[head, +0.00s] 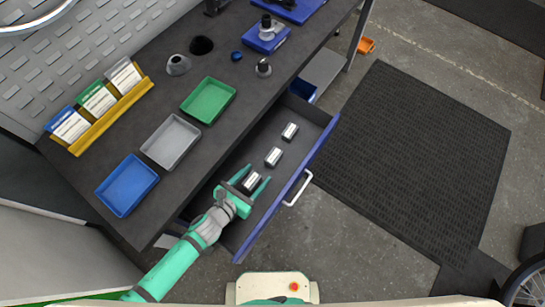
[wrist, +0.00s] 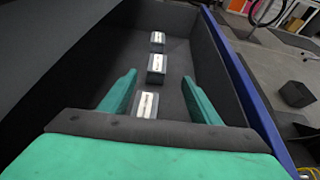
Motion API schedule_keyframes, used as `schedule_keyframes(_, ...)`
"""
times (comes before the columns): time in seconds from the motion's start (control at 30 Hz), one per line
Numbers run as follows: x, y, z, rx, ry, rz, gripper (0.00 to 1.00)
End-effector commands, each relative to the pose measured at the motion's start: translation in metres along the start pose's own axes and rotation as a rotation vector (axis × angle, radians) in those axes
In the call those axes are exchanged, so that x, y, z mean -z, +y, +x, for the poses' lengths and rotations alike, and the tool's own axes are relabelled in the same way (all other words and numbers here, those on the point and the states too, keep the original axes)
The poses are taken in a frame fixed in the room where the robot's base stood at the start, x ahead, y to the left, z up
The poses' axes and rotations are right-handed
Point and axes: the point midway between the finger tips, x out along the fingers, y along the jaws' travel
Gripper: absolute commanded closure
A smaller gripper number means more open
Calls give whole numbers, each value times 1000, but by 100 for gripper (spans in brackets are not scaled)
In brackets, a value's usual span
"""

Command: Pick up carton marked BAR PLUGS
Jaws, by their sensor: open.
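Three small dark cartons with white labels stand in a row in the open drawer (head: 321,141): a near one (head: 252,181), a middle one (head: 274,156) and a far one (head: 290,131). The print is too small to read, so I cannot tell which is marked BAR PLUGS. My green gripper (head: 256,177) is open inside the drawer, its fingers on either side of the near carton. In the wrist view the near carton (wrist: 147,105) shows between the fingers, partly hidden by the gripper body. The middle carton (wrist: 156,66) and far carton (wrist: 157,40) show beyond.
The dark workbench (head: 150,205) holds a blue tray (head: 127,185), a grey tray (head: 171,141) and a green tray (head: 208,100). A yellow rack (head: 110,115) of booklets stands behind them. The drawer's walls enclose my gripper. A floor mat (head: 410,150) lies to the right.

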Motion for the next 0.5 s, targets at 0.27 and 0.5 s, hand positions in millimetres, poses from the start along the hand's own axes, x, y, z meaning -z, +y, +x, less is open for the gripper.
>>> schedule_keyframes(0.27,0,0,38,2,1,17,43)
schedule_keyframes(0.5,1,1,56,1,2,17,43)
